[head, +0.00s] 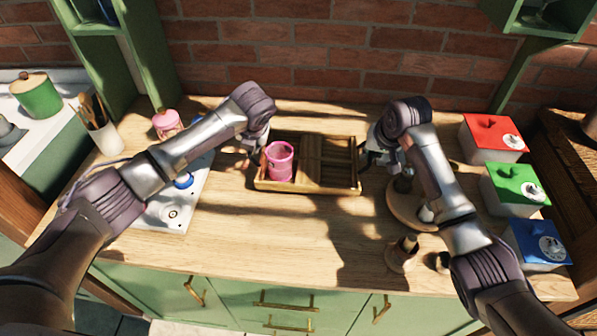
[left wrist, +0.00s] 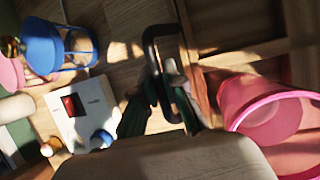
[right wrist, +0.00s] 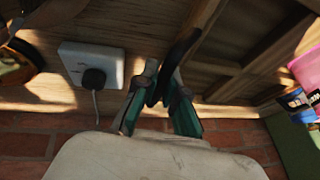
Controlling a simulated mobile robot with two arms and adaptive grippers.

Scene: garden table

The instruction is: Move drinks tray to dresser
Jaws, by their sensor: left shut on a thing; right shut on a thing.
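The drinks tray (head: 335,190) is a wooden, divided tray over the wooden top of a green dresser (head: 300,235). I cannot tell whether it touches the top. A pink cup (head: 280,163) stands upright in its left part and also shows in the left wrist view (left wrist: 265,110). My left gripper (head: 257,152) is shut on the tray's dark left handle (left wrist: 152,45). My right gripper (head: 368,158) is shut on the dark right handle (right wrist: 187,45). Arm links partly hide both grippers in the head view.
Red (head: 492,138), green (head: 514,188) and blue (head: 538,243) boxes line the right end. A round wooden stand (head: 405,212) is close to the tray's right. A white appliance (head: 172,212) and a utensil pot (head: 105,138) are left. The brick wall is behind; the front middle is clear.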

